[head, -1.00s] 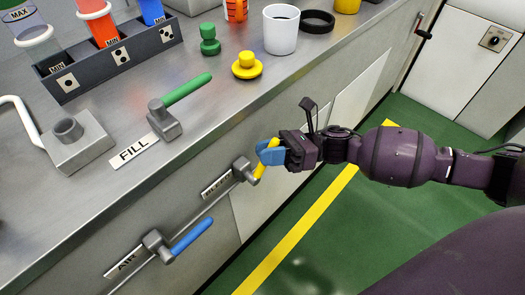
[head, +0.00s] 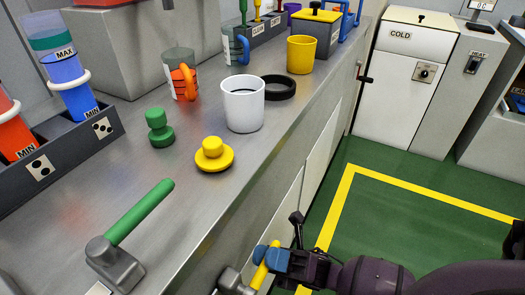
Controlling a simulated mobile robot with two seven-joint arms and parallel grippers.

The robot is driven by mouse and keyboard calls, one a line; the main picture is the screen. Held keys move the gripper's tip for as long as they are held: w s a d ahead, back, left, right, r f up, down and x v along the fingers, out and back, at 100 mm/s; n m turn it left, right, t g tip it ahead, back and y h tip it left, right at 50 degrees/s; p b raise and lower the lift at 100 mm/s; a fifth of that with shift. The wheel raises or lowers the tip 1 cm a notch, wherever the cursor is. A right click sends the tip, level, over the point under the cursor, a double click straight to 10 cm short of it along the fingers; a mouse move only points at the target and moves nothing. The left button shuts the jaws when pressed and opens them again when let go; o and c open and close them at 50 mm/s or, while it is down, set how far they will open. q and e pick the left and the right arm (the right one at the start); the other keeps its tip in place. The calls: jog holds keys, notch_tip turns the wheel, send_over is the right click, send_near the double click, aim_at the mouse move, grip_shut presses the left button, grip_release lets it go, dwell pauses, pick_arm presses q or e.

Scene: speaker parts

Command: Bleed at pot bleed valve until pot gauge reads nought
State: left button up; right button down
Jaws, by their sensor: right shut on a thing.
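A valve with a yellow lever (head: 259,274) is on the bench front at the bottom of the head view. I take it for the pot bleed valve; its grey body (head: 231,283) is partly cut off by the lower edge. My right gripper (head: 268,254) has blue fingertips and is shut on the yellow lever, which slants up and to the right. I cannot make out a pot gauge in this view. My left gripper is not in view.
A green-levered valve (head: 138,215) stands on the bench. Beyond it are a green knob (head: 160,131), a yellow knob (head: 214,155), a white cup (head: 243,106), a black ring (head: 280,88) and a yellow cup (head: 301,54). Green floor (head: 390,195) lies open to the right.

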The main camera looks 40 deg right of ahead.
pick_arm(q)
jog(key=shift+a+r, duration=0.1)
pick_arm(e)
jog(key=shift+f+m+t+h, duration=0.3)
jog(key=shift+m+t+h, duration=0.1)
jog(key=shift+m+t, duration=0.55)
jog(key=c, duration=1)
grip_release()
jog(key=shift+c, duration=0.2)
jog(key=v, duration=1)
jog(key=shift+d+f, duration=0.2)
jog(key=shift+f, duration=0.1)
jog(key=shift+s+m, duration=0.15)
jog(key=shift+m, duration=0.2)
